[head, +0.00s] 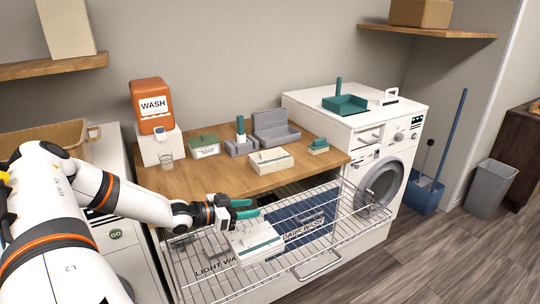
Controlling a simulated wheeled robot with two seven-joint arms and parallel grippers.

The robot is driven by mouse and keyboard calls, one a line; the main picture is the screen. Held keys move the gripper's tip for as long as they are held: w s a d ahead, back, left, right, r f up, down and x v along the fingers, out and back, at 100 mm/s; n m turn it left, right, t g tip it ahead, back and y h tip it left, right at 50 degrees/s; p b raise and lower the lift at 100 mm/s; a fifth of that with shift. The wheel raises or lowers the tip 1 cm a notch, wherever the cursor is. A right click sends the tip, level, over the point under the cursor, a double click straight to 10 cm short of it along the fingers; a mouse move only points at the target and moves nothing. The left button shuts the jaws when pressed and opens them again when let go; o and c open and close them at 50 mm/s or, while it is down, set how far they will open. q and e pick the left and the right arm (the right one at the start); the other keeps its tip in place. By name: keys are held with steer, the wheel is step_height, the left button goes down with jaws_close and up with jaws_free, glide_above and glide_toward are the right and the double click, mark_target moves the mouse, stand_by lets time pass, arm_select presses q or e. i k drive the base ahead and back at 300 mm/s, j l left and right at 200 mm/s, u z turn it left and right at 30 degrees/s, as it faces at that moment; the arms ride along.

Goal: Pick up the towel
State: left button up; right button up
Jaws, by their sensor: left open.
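A small white block-like item with a teal stripe (257,242) lies in the wire rack area, just below my left gripper; it may be a folded towel, but I cannot be sure. My right gripper is not in view.
Bins labelled light wash and dark wash (300,222) lie under the rack. A washing machine (385,150) stands right.

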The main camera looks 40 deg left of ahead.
mark_target(264, 161)
steer(key=i+j, duration=0.25)
steer(key=j, duration=0.15)
steer(key=i+j, duration=0.25)
steer(key=j, duration=0.2)
steer(key=i+j, duration=0.25)
steer(key=j, duration=0.15)
